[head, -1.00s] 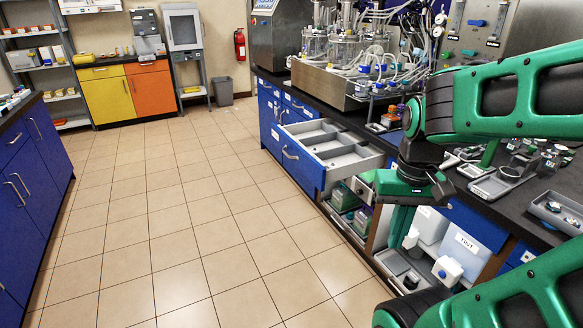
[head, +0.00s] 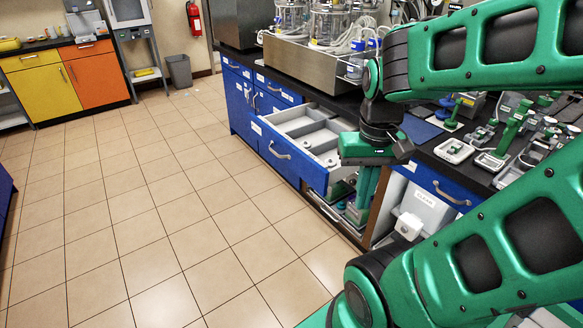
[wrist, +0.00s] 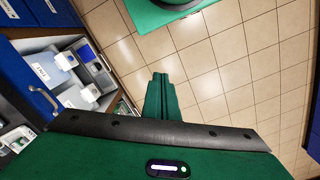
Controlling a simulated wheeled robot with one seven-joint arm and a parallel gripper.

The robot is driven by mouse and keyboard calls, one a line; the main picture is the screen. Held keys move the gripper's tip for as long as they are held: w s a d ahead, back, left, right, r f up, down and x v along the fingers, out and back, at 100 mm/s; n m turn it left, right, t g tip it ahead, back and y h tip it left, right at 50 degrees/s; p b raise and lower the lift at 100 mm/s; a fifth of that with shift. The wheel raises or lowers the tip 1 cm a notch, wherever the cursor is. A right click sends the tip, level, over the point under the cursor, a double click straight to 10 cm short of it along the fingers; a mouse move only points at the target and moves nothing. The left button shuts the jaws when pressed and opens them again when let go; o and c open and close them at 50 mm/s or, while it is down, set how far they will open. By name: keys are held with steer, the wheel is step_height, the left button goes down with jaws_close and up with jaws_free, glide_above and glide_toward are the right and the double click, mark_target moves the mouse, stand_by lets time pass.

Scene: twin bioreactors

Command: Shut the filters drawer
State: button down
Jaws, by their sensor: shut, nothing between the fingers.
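An open drawer with a blue front (head: 303,170) and a grey divided inside juts out from the counter in the head view. I take it to be the filters drawer, but its label is too small to read. My gripper (head: 358,215) is shut and empty. It points down, just to the right of the drawer's near end in the picture, and I cannot tell if they touch. In the wrist view my shut fingers (wrist: 160,78) stand over the tiled floor. The drawer cannot be made out there.
The dark worktop (head: 440,150) carries lab gear and a steel unit (head: 305,65). Below it, an open cupboard bay holds a white container (head: 428,207), near my gripper. A grey bin (head: 178,71) stands at the back. The tiled floor (head: 150,200) left of the drawer is clear.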

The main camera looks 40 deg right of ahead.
steer(key=shift+d, duration=0.25)
steer(key=shift+s, duration=0.1)
steer(key=w+d+f+n+t+h, duration=0.1)
steer(key=w+d+f+h, duration=0.15)
steer(key=w, duration=0.55)
steer(key=w+d+f+n+t+h, duration=0.1)
steer(key=w+d+f+h, duration=0.15)
steer(key=w, duration=0.55)
steer(key=w+a+f+n+t, duration=0.2)
steer(key=w+f, duration=0.2)
steer(key=w, duration=0.3)
steer(key=w+a+f+n+t, duration=0.1)
steer(key=w+a+f, duration=0.2)
steer(key=w, duration=0.5)
glide_toward(303, 174)
step_height(303, 174, down, 4)
steer(key=w, duration=0.1)
steer(key=shift+w+d+r+h, duration=0.15)
steer(key=shift+w+d+h, duration=0.1)
steer(key=shift+d+h, duration=0.25)
steer(key=shift+d, duration=0.2)
